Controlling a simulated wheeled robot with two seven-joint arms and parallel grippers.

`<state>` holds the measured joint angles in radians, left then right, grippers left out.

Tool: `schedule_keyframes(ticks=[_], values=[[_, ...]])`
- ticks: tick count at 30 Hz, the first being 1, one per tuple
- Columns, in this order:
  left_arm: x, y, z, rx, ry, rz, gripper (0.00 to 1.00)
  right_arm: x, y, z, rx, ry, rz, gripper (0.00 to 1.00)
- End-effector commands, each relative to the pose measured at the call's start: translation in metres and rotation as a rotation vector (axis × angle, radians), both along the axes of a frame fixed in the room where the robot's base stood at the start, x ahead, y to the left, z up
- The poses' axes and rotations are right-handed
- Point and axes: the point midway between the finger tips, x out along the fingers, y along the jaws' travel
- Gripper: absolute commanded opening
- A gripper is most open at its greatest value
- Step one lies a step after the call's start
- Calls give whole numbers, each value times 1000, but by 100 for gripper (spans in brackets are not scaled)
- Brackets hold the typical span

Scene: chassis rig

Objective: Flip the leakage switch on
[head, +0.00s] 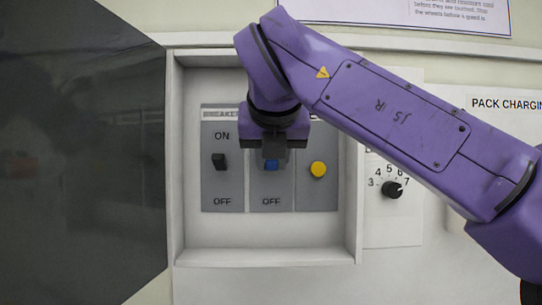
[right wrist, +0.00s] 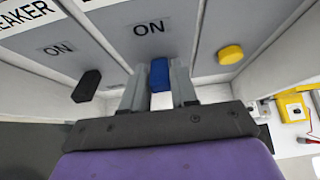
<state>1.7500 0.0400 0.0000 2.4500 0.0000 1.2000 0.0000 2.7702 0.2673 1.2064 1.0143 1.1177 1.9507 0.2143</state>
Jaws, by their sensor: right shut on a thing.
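The blue switch (head: 271,166) sits in the middle grey panel of the recessed box, with OFF printed below it. Its title in the head view is hidden behind my right gripper (head: 271,154). In the right wrist view the blue switch (right wrist: 159,76) stands between the two fingers of my right gripper (right wrist: 158,88), which is shut on it. ON is printed above it there. Which way the switch is tilted I cannot tell. My left gripper is not in view.
A black breaker switch (head: 219,161) is on the left panel and a yellow button (head: 318,170) on the right one. The box's raised frame (head: 262,255) surrounds them. A dial (head: 392,189) is right of the box, and a dark panel (head: 80,150) stands at left.

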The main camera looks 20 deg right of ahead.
Motion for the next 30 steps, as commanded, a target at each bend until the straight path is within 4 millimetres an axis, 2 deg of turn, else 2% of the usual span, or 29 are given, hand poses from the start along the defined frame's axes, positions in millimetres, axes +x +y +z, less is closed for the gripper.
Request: schedule_keyframes(ticks=[1, 2, 3, 14, 24, 30], values=[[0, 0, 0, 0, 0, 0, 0, 1, 1, -3, 0, 6, 0, 0], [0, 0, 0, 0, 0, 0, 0, 1, 1, -3, 0, 6, 0, 38], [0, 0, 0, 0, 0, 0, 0, 1, 0, -2, 0, 6, 0, 49], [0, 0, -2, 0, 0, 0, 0, -5, 2, 3, 1, 0, -1, 49], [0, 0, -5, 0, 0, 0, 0, -64, 19, 46, 1, 0, -1, 49], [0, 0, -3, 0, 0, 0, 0, -80, 24, 57, -1, 3, 0, 49]])
